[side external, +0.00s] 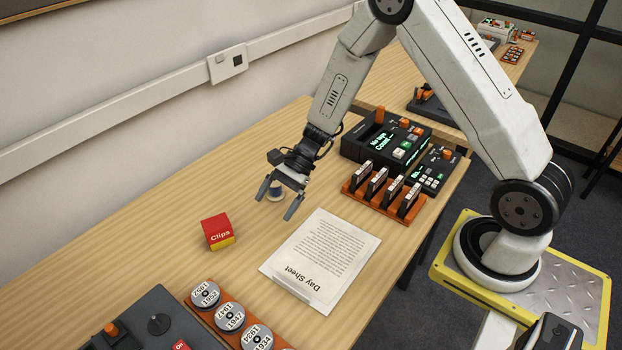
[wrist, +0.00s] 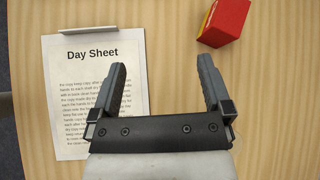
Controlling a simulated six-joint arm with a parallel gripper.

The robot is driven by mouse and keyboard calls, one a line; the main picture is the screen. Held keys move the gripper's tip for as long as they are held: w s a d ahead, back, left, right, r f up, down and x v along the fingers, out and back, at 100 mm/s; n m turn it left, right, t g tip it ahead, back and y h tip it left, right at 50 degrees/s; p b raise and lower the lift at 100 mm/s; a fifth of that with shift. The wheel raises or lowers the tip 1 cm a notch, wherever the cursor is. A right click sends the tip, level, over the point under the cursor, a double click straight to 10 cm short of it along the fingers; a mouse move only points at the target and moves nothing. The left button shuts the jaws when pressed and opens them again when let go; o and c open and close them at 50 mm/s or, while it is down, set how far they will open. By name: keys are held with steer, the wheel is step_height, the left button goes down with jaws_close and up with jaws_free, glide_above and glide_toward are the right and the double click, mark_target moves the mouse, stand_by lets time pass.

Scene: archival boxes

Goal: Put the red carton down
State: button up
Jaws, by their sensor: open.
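The red carton (side external: 217,231), marked "Clips" with a yellow lower edge, rests on the wooden table left of the paper in the side view. It also shows at the top right of the wrist view (wrist: 227,22), partly cut off by the frame edge. My gripper (side external: 279,202) is open and empty, above the table to the right of the carton and apart from it. In the wrist view its two fingers (wrist: 162,72) stand wide apart with bare wood between them, and the carton lies beyond the right finger.
A "Day Sheet" paper (side external: 322,259) lies flat near the table's front edge. An orange rack of upright cartridges (side external: 385,195) and a black console (side external: 372,146) stand behind it. An orange tray of labelled reels (side external: 238,325) and a grey device (side external: 140,325) are at the front. The table around the carton is clear.

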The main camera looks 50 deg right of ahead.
steer(key=s+d+r+n+h, duration=0.3)
steer(key=s+r+n+h, duration=0.1)
steer(key=n, duration=0.4)
steer(key=s+d+r+n+t+h, duration=0.1)
steer(key=s+d+r+n+h, duration=0.2)
steer(key=s+r+n+h, duration=0.2)
steer(key=s+n, duration=0.3)
steer(key=s, duration=0.1)
steer(key=shift+s+d+r+t+h, duration=0.3)
steer(key=shift+d+h, duration=0.05)
steer(key=shift+h, duration=0.05)
